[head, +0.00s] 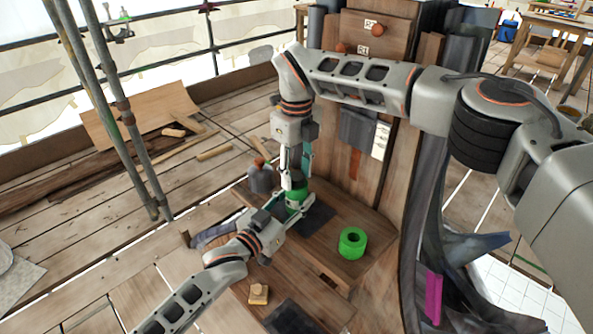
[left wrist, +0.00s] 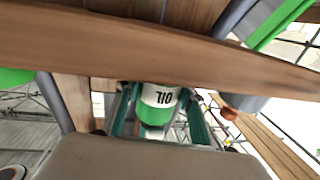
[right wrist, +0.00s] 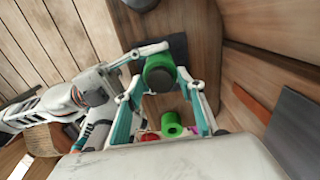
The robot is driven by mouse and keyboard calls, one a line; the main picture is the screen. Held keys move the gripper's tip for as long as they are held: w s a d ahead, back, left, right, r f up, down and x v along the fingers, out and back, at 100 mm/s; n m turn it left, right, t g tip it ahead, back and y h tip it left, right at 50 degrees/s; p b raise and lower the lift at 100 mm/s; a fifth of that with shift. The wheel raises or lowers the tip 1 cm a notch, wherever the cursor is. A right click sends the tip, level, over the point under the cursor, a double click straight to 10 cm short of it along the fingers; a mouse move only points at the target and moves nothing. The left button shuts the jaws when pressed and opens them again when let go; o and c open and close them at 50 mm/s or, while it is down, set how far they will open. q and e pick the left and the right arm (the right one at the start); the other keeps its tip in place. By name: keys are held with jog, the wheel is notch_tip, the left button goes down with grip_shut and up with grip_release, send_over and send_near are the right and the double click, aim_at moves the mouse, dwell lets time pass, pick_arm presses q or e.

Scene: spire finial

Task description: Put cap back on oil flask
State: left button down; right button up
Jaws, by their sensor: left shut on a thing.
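The green oil flask (head: 296,198) stands on the wooden bench, apparently upright. My left gripper (head: 287,208) is shut around its body from the lower left. In the left wrist view the flask (left wrist: 158,97) shows a white "OIL" label, upside down, between the teal fingers. My right gripper (head: 293,178) is above the flask, pointing down. In the right wrist view its fingers are apart, on either side of the flask's top (right wrist: 159,73), with no separate object gripped. That top is a dark disc with a green rim; I cannot tell whether it is the cap or the mouth.
A green ring-shaped roll (head: 352,243) lies on the bench to the right. A grey can (head: 262,179) with an orange-brown top stands close behind the grippers. A small tan block (head: 258,294) lies at the front. The tall wooden spire (head: 375,190) rises at the right.

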grip_shut()
jog(key=shift+o, duration=1.9)
grip_release()
notch_tip(320, 180, up, 12)
pick_arm(q)
jog(key=c, duration=1.2)
grip_release()
